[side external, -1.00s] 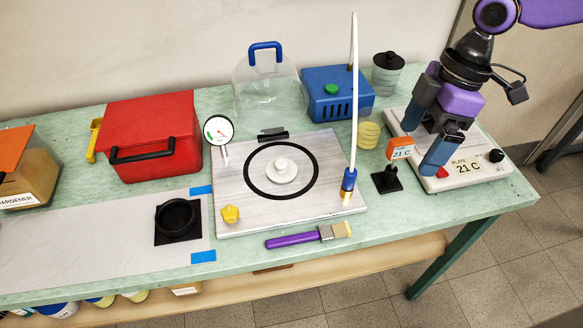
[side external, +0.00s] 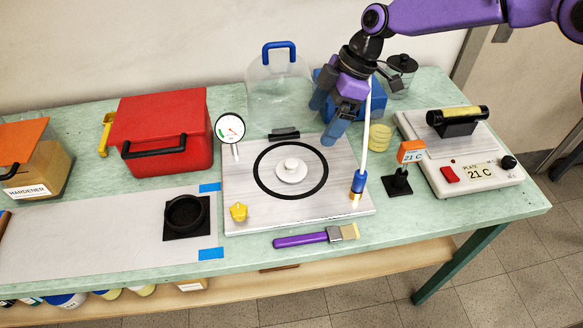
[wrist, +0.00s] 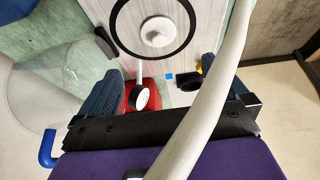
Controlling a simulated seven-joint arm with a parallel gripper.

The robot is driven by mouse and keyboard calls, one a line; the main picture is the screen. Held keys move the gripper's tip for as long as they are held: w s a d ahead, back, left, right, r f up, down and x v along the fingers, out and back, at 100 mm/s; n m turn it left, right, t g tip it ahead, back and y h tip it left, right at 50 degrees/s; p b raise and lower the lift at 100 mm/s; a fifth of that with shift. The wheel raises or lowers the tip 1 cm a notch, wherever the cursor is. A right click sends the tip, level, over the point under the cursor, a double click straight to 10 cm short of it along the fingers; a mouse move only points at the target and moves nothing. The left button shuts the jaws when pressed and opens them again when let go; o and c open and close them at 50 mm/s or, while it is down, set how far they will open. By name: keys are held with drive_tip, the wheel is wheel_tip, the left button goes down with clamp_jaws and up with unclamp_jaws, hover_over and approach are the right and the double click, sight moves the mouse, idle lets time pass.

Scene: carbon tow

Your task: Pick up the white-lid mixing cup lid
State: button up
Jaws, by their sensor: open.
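A white round lid-like disc with a raised knob (side external: 291,170) lies inside the black ring on the pale metal plate (side external: 240,215). The same white disc (wrist: 157,32) shows at the top of the wrist view. I cannot tell whether it is the mixing cup lid, and no cup shows under it. My gripper (side external: 328,118) is open, with its blue fingers apart and nothing seen between them. It hangs above the plate's back right part, behind and right of the white disc, and does not touch it.
A white hose (side external: 366,125) rises close to my gripper and crosses the wrist view (wrist: 215,95). A clear dome (side external: 280,95) with a blue handle and a blue box (side external: 328,82) stand behind. A dial gauge (side external: 230,129) stands at the plate's left edge.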

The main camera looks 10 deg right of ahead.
sight(296, 162)
drive_tip(key=x, duration=1.4)
drive_tip(key=shift+w+a, duration=0.15)
drive_tip(key=shift+a, duration=0.05)
drive_tip(key=c, duration=1)
